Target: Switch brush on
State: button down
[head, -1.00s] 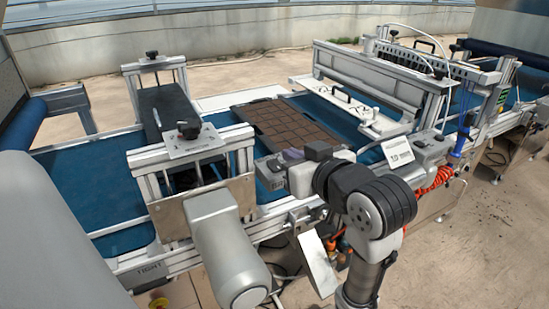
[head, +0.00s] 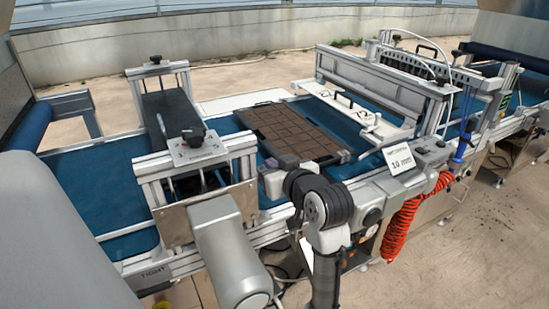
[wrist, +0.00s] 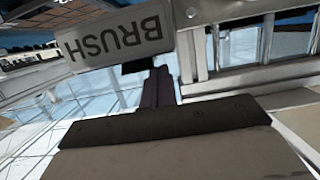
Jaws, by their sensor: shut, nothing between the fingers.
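A grey BRUSH label (wrist: 115,42) fills the upper left of the wrist view, upside down. A small black part (wrist: 137,66) shows just under the label; I cannot tell whether it is the switch. My gripper (wrist: 158,78) is shut and empty, its dark fingers pointing up the picture close to the label's lower edge. I cannot tell whether they touch anything. In the head view my arm reaches to the machine's front rail, where the BRUSH label and the fingertips cannot be made out.
A black tray of brown soil cells (head: 290,130) lies on the blue belt. A grey control box with a "10 mm" sign (head: 400,158) and a red coiled hose (head: 404,225) are right of my arm. A grey motor (head: 232,260) stands at its left.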

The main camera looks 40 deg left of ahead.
jog(key=shift+a+h+p, duration=0.1)
jog(key=shift+h+p, duration=0.2)
jog(key=shift+p, duration=0.6)
jog(key=shift+f+g, duration=0.3)
jog(key=shift+w+a, duration=0.1)
jog(key=shift+a, duration=0.05)
jog(key=shift+w+a, duration=0.25)
jog(key=shift+a, duration=0.35)
jog(key=shift+r+p, duration=0.15)
jog(key=shift+p, duration=0.15)
jog(key=shift+a+r, duration=0.1)
jog(key=shift+r, duration=0.2)
jog(key=r+p, duration=0.3)
jog(key=p, duration=0.1)
jog(key=shift+w+a+r, duration=0.2)
jog(key=shift+a+r, duration=0.05)
jog(key=shift+a, duration=0.05)
jog(key=r+b+v, duration=0.1)
jog(key=b+v, duration=0.1)
jog(key=v, duration=0.8)
jog(key=shift+a+b, duration=0.2)
jog(key=shift+b, duration=0.1)
